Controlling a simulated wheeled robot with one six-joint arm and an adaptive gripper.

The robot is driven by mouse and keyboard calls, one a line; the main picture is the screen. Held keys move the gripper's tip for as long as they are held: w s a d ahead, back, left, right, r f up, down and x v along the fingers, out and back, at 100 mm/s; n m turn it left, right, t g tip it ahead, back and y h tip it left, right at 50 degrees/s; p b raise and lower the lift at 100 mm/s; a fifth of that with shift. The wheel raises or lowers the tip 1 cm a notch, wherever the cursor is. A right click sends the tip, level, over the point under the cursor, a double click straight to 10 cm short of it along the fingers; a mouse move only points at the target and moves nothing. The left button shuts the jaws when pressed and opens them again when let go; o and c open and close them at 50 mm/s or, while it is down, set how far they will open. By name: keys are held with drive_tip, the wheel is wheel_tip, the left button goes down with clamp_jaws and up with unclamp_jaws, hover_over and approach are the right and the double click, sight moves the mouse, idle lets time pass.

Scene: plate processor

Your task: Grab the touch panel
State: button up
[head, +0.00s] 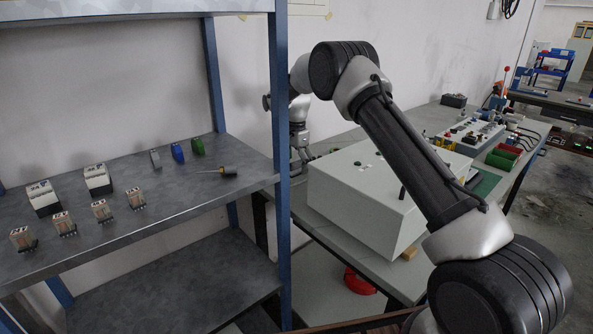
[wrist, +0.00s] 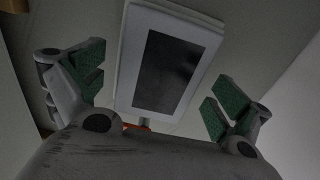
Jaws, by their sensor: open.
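The touch panel (wrist: 168,62) is a white-framed slab with a dark screen. In the wrist view it lies slightly tilted in the upper middle, between the two fingers. My gripper (wrist: 158,88) is open, with one green-padded finger on each side of the panel and a visible gap on both sides. Nothing is held. In the head view my gripper (head: 303,152) is small, beside the blue shelf post and behind the white box. I cannot make out the panel in the head view.
A large white box (head: 360,195) stands on the table close to my gripper. A blue-framed shelf (head: 150,205) with several small modules and a screwdriver (head: 228,172) is at the left. A blue post (head: 281,150) stands in front of the gripper. The wall is close behind.

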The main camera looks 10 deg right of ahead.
drive_tip(key=shift+r, duration=0.1)
drive_tip(key=c, duration=1.3)
